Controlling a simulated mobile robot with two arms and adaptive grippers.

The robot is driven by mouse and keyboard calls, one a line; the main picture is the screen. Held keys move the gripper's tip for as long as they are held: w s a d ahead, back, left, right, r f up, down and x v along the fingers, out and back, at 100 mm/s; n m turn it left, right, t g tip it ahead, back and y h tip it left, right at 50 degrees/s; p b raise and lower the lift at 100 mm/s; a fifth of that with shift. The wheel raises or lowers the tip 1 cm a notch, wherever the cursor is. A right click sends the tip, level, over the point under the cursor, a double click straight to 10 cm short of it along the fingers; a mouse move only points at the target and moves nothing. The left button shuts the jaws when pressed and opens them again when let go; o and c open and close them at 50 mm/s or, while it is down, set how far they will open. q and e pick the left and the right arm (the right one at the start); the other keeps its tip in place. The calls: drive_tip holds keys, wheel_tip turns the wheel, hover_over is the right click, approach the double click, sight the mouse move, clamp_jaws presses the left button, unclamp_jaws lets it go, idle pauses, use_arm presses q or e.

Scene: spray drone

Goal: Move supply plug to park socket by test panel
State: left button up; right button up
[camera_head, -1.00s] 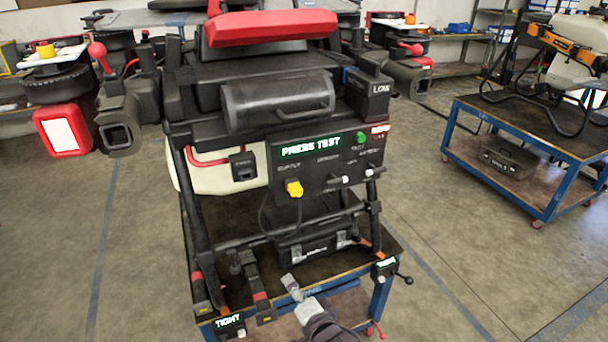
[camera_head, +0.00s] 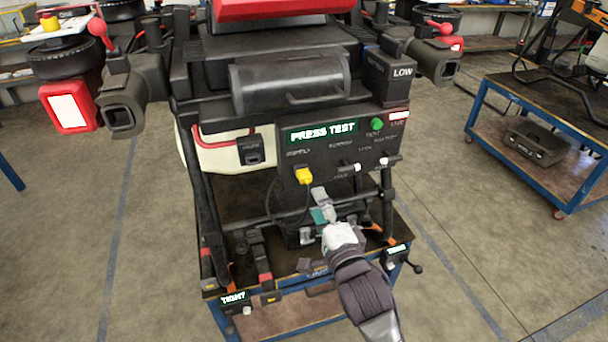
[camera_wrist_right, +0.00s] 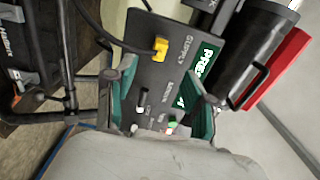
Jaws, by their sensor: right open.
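The yellow supply plug (camera_head: 304,176) sits in the socket under the SUPPLY label on the black test panel (camera_head: 340,140), with a black cable hanging from it. The plug also shows in the right wrist view (camera_wrist_right: 160,46). The park socket (camera_head: 251,152) is a black box with a faint label, left of the panel in front of a cream tank. My right gripper (camera_head: 316,212) is open and empty just below and right of the plug, apart from it. In the right wrist view its two green-padded fingers (camera_wrist_right: 162,78) stand wide, with the plug beyond them. My left gripper is not in view.
The panel also carries a green button (camera_head: 377,125) and white-tipped switches (camera_head: 357,167). A second cart (camera_head: 530,160) stands at the right. Floor is clear between the carts.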

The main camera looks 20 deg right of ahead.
sight(307, 181)
drive_tip(key=shift+w+a+b, duration=0.1)
drive_tip(key=shift+w+b, duration=0.5)
drive_tip(key=shift+w, duration=3.9)
drive_tip(key=shift+p, duration=0.4)
clamp_jaws()
drive_tip(key=shift+s, duration=0.1)
drive_tip(key=shift+s+p, duration=1.05)
drive_tip(key=shift+s, duration=1.85)
